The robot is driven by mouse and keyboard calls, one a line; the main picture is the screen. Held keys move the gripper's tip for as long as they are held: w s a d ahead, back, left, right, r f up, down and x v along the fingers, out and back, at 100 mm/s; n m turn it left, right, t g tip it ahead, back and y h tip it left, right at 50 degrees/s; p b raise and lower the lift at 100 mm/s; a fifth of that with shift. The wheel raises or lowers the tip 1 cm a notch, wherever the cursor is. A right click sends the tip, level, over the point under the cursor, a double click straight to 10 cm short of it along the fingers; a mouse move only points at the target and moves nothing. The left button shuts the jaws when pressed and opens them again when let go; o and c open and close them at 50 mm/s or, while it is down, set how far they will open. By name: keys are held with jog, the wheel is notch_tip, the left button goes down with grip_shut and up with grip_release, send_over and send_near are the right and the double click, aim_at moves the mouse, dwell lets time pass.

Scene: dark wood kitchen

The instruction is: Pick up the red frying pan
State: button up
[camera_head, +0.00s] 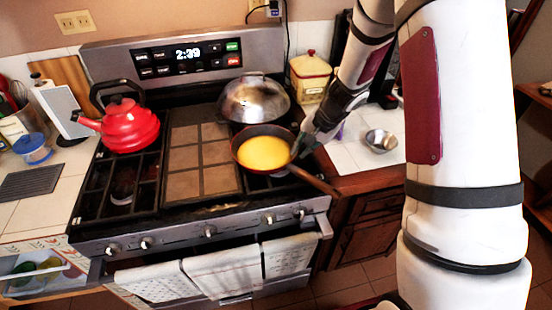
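The red frying pan (240,164) sits on the right front part of the stove, with yellow contents inside. Its brown handle (316,180) points to the lower right, past the stove's right edge over the counter's front. My gripper (299,148) is at the pan's right side, close to the rim and above the start of the handle. The fingers are small and dark here, so I cannot tell whether they touch the pan or whether they are open or shut.
A red kettle (130,128) stands on the left burner. A domed metal lid (254,98) sits right behind the pan. A cream canister (311,80) and a small metal bowl (380,140) are on the right counter. Towels (222,272) hang on the oven handle.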

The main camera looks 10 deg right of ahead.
aim_at(285, 162)
jog(key=shift+p+x, duration=0.5)
jog(key=shift+x, duration=2.6)
jog(key=shift+w+r, duration=0.1)
jog(key=shift+w, duration=0.1)
grip_shut()
jog(key=shift+r, duration=0.15)
